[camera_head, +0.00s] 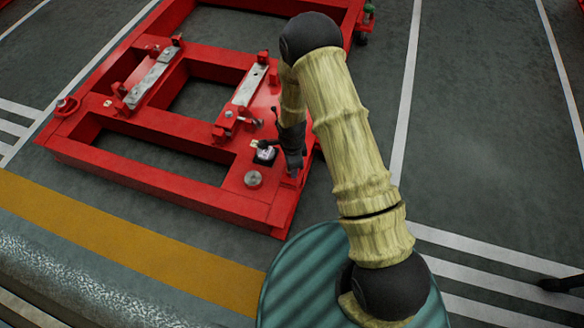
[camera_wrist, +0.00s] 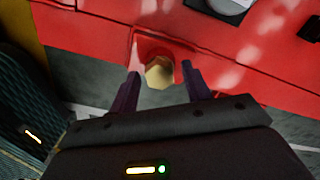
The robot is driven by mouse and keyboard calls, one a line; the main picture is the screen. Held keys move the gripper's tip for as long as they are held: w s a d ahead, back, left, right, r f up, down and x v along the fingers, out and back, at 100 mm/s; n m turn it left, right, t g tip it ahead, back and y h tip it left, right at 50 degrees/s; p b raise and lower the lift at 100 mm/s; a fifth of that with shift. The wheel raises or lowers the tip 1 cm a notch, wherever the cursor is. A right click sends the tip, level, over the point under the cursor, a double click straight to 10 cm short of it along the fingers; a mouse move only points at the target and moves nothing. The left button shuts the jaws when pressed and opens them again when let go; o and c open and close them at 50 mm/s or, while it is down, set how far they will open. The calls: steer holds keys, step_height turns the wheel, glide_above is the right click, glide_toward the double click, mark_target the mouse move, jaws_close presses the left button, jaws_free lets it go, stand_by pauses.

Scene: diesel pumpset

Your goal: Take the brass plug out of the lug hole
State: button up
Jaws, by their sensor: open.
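The brass plug (camera_wrist: 159,74) shows in the wrist view as a hex-shaped, yellowish head at the edge of a red lug (camera_wrist: 150,43) on the frame. Its head faces my wrist camera; the lug hole itself is hidden behind it. My gripper (camera_wrist: 160,68) is open, with one dark finger on each side of the plug and a visible gap on both sides. In the head view my gripper (camera_head: 293,172) points down at the near right corner of the red frame (camera_head: 180,182), and the plug and lug are hidden there.
A black square piece with a white top (camera_head: 265,154) and a round grey knob (camera_head: 253,179) stand on the frame just left of my gripper. Grey metal bars (camera_head: 151,79) lie farther back.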

stand_by(0.5)
jaws_close()
steer(key=shift+p, duration=0.3)
stand_by(0.3)
stand_by(0.3)
